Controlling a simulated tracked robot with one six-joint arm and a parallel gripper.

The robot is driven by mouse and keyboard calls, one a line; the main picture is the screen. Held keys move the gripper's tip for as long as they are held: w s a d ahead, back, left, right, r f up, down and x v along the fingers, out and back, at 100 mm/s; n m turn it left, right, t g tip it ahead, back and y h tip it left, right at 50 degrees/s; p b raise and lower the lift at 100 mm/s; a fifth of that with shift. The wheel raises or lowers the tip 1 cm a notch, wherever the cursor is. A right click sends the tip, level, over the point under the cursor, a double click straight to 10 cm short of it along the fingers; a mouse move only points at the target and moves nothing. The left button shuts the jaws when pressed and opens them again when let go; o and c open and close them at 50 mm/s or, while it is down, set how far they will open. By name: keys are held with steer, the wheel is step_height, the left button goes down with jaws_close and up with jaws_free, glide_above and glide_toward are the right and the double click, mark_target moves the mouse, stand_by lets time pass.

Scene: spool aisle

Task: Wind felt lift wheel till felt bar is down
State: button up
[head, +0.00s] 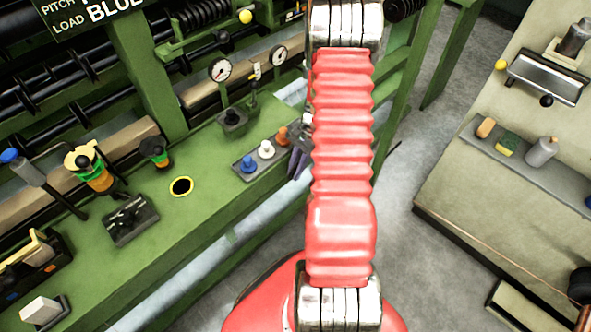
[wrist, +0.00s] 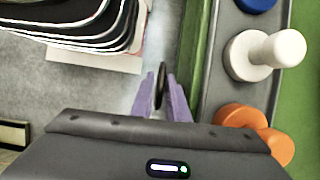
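My gripper (head: 298,160) is at the front edge of the green bench, mostly hidden behind my red arm in the head view. In the wrist view its two purple fingers (wrist: 164,95) stand on either side of a thin dark disc seen edge-on, which may be the felt lift wheel (wrist: 159,88). I cannot tell whether the fingers touch it. A long beige bar (head: 105,152) runs along the back of the bench below the black rollers. It may be the felt bar; its height is not clear.
A grey tray beside my gripper holds blue (head: 248,163), white (head: 266,149) and orange (head: 282,135) knobs. Two dial gauges (head: 220,70) stand behind it. Bottles and a dark block (head: 130,218) sit on the left bench. Grey floor (head: 440,150) lies open before the right-hand cabinet (head: 500,215).

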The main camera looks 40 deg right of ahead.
steer(key=shift+c, duration=0.5)
jaws_close()
steer(key=shift+h, duration=0.4)
steer(key=shift+a+h, duration=0.15)
steer(key=shift+h, duration=1.05)
steer(key=shift+w+f+h, duration=0.1)
steer(key=shift+h, duration=1.5)
steer(key=shift+o, duration=0.5)
jaws_free()
